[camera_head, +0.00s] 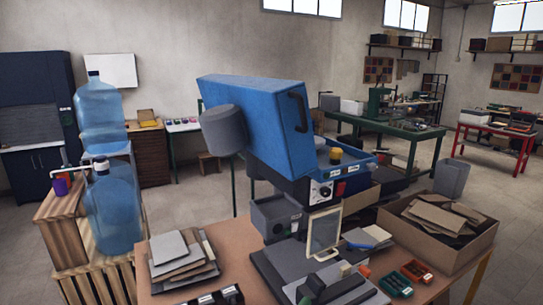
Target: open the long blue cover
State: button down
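The long blue cover (250,118) is a large box-shaped lid in the middle of the view. It is tilted, its left end higher, and a black handle (298,111) is on its right end face. Below and right of it is a blue tray-like body (352,172) with its inside partly showing and a yellow-topped item (336,156) in it. The cover looks raised off this body; the hinge is hidden. A grey cylinder (223,130) is at the cover's left side; I cannot tell what it belongs to. My gripper is not seen.
The brown table (240,262) holds grey sheets (183,262), a small framed panel (324,232) and green and red parts (395,284). A cardboard box (455,262) stands at right. Blue water bottles (113,210) stand at left. Open floor (205,210) lies behind.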

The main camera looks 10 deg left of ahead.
aim_at(270, 119)
jog(key=i+j, duration=0.2)
jog(key=j, duration=0.2)
jog(key=i+j, duration=0.15)
jog(key=j, duration=0.3)
jog(key=i+j+u, duration=0.1)
jog(key=j, duration=0.3)
jog(key=i, duration=0.1)
